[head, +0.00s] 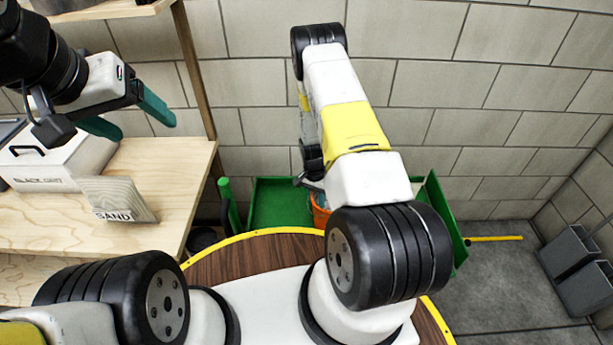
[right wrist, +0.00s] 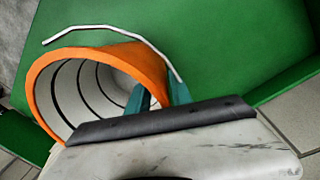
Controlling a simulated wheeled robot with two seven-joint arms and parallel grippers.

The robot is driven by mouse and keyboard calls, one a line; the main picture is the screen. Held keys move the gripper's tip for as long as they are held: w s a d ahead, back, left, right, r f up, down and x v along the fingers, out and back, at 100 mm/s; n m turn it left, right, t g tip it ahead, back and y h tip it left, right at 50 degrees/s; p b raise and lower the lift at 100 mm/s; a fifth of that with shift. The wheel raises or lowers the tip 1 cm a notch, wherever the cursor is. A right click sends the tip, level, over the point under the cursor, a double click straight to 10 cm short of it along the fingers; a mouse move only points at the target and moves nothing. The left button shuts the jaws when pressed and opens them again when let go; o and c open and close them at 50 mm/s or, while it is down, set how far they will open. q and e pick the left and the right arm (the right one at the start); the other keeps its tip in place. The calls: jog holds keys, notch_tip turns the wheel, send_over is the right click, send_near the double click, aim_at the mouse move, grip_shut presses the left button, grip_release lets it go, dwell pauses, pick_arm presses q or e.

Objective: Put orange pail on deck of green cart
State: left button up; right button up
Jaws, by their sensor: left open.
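The orange pail (right wrist: 98,62) shows in the right wrist view with its mouth toward the camera and a white wire handle. My right gripper (right wrist: 160,92) is shut on its wall, one teal finger inside and one outside. In the head view only a sliver of the pail (head: 320,212) shows behind my right arm, which hides the right fingertips. The green cart (head: 275,205) is behind and around the pail; its deck (right wrist: 235,45) fills the wrist background. I cannot tell whether the pail touches it. My left gripper (head: 138,118) is open and empty over the wooden bench.
The wooden bench (head: 170,160) at the left holds a white lidded box (head: 60,165) and a SAND sign (head: 118,200). A wooden post rises at its corner. A round yellow-edged table top (head: 225,262) is in front.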

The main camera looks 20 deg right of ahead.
jog(key=s+a+r+n+t+y, duration=0.1)
jog(key=a+r+n+t, duration=0.1)
jog(key=r, duration=1.8)
jog(key=s+a+r+n+t+y, duration=0.1)
jog(key=a+r+n, duration=0.15)
jog(key=r, duration=1.75)
jog(key=s+a+r+n+t, duration=0.1)
jog(key=s+r+n+t, duration=0.1)
jog(key=s+r, duration=0.6)
jog(key=s+a+r+n+t+y, duration=0.1)
jog(key=s+a+r+n+t, duration=0.1)
jog(key=s+r, duration=0.6)
jog(key=s+n, duration=0.1)
jog(key=s, duration=0.3)
jog(key=shift+s, duration=0.25)
